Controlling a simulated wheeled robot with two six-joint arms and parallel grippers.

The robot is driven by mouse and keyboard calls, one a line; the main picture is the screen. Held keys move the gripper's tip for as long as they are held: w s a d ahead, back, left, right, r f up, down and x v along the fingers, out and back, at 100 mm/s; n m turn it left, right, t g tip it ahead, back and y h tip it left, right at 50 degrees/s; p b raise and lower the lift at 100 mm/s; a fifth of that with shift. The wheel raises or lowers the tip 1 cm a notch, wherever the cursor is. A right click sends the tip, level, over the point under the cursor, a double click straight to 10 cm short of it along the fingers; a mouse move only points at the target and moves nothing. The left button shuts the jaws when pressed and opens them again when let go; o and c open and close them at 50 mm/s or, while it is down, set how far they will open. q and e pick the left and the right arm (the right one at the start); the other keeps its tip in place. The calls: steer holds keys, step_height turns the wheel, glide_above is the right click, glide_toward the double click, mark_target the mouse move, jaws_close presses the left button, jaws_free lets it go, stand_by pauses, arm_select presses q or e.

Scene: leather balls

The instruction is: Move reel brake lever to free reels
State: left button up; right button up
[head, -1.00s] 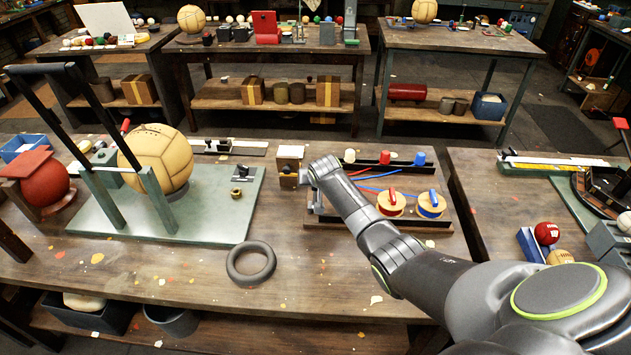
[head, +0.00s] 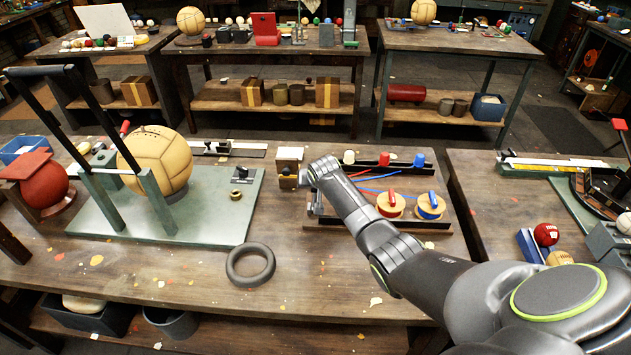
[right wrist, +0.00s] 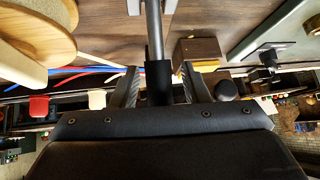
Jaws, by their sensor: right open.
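Two wooden reels sit on a dark-framed board (head: 447,228), one with a red handle (head: 390,204) and one with a blue handle (head: 430,205). One reel (right wrist: 35,35) also shows large in the right wrist view. My right gripper (head: 312,174) is at the board's left end. In the right wrist view its two fingers (right wrist: 160,88) are open, one on either side of the black grip of a metal rod, which looks like the brake lever (right wrist: 155,35). I cannot tell whether either finger touches it. The arm hides the lever in the head view. My left gripper is not in view.
A wooden block (head: 289,155) stands just left of my right gripper. Red and blue cords (head: 375,178) cross the board. A black ring (head: 250,264) lies on the bench, and a leather ball (head: 158,162) sits in a fixture at left. The bench front is mostly clear.

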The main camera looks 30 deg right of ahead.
steer(key=shift+v, duration=0.75)
steer(key=b+v, duration=0.1)
steer(key=v, duration=1.4)
steer(key=shift+s+r, duration=0.25)
steer(key=shift+s, duration=0.05)
